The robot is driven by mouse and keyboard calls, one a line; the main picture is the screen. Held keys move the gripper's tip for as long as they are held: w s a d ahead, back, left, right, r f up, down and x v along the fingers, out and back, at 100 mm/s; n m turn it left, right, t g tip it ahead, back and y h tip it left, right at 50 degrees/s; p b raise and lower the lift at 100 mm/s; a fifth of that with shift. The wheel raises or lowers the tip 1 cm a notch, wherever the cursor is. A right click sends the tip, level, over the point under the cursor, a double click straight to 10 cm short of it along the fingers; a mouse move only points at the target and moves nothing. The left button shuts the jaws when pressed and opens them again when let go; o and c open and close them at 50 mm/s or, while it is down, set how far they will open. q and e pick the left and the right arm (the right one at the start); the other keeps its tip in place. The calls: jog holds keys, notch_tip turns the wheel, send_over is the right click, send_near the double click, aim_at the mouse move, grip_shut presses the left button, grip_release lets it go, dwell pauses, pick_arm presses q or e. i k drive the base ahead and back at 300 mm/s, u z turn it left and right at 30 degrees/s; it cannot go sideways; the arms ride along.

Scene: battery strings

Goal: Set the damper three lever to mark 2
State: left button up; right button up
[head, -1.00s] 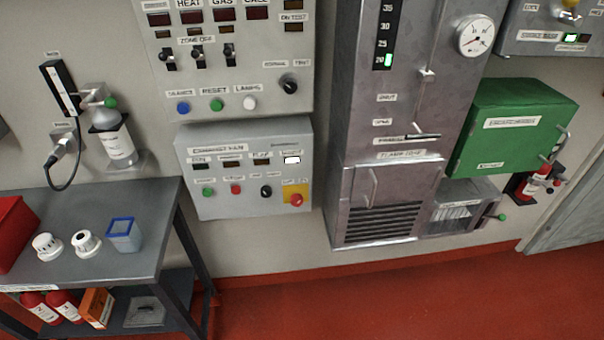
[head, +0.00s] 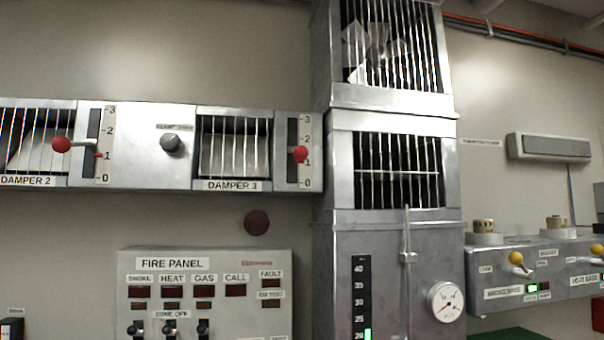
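The damper 3 lever has a red ball knob (head: 300,153) in front of a dark vertical slot. Its scale plate (head: 307,176) is numbered from 0 at the bottom to 3 at the top. The knob appears below the 2, around the height of the 1, and covers part of the scale, so its exact mark is hard to read. The barred damper 3 window (head: 234,148) is to its left, with a "DAMPER 3" label (head: 233,185) below. Neither of my grippers is in view.
The damper 2 lever's red knob (head: 61,144) and a grey knob (head: 170,142) stick out to the left. A metal duct cabinet (head: 390,222) rises close on the right. The fire panel (head: 205,290) is below, with a dark red disc (head: 256,222) on the wall between.

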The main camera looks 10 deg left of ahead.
aim_at(300, 152)
jog(key=u, duration=0.45)
jog(key=k, duration=1.05)
jog(key=z, duration=0.8)
jog(key=i, duration=1.05)
jog(key=z, duration=0.25)
